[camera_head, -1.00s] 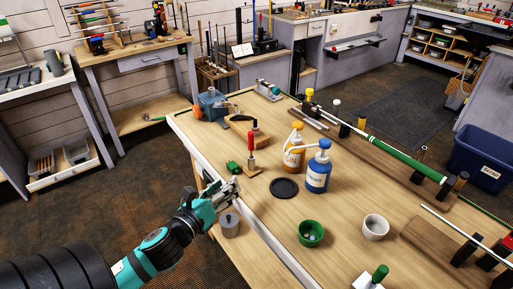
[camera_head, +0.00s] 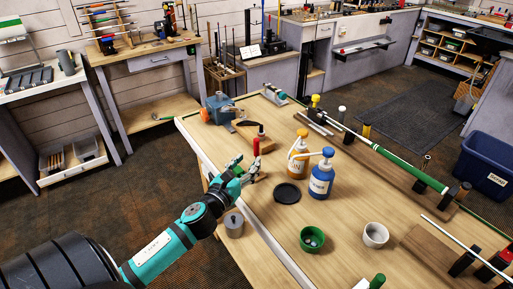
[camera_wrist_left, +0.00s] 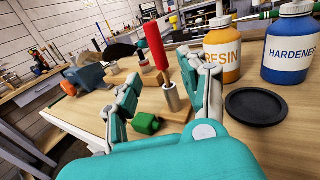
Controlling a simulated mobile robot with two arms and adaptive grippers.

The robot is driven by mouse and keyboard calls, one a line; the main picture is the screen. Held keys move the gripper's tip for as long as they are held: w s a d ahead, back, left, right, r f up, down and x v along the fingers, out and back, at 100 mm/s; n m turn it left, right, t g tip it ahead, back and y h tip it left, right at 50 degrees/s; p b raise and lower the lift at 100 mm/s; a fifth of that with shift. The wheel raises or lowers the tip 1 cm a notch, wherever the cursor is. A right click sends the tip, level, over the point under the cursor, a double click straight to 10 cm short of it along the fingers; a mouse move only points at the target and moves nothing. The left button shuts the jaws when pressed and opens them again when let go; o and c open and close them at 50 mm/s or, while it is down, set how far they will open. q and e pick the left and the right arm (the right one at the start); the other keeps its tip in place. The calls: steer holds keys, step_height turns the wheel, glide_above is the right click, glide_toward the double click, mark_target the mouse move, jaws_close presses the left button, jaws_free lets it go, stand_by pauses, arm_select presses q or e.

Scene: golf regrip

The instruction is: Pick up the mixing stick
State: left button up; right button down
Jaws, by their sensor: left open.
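The mixing stick appears to be the red-handled stick (camera_head: 256,147), upright in a small metal holder on a wooden base. In the left wrist view its red handle (camera_wrist_left: 156,46) leans slightly left above the metal holder (camera_wrist_left: 172,97). My left gripper (camera_head: 251,171) is open at the table's left edge, just in front of the stick. In the left wrist view its two fingers (camera_wrist_left: 161,78) frame the stick and holder, which stand beyond them, with nothing held. My right gripper is not in view.
A green object (camera_wrist_left: 146,123) lies by the stick's base. The orange resin bottle (camera_head: 298,157), blue hardener bottle (camera_head: 321,180) and black disc (camera_head: 287,193) stand to the right. A grey lidded pot (camera_head: 234,226) is below my gripper. A green cup (camera_head: 312,239) is nearer.

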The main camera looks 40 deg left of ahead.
mark_target(255, 155)
arm_select(q)
steer(key=shift+w, duration=0.55)
steer(key=w, duration=0.1)
steer(key=w+p, duration=0.1)
steer(key=w, duration=0.3)
steer(key=shift+a+p, duration=0.25)
steer(key=shift+p, duration=0.1)
steer(key=shift+s, duration=0.15)
steer(key=shift+c, duration=0.6)
jaws_close()
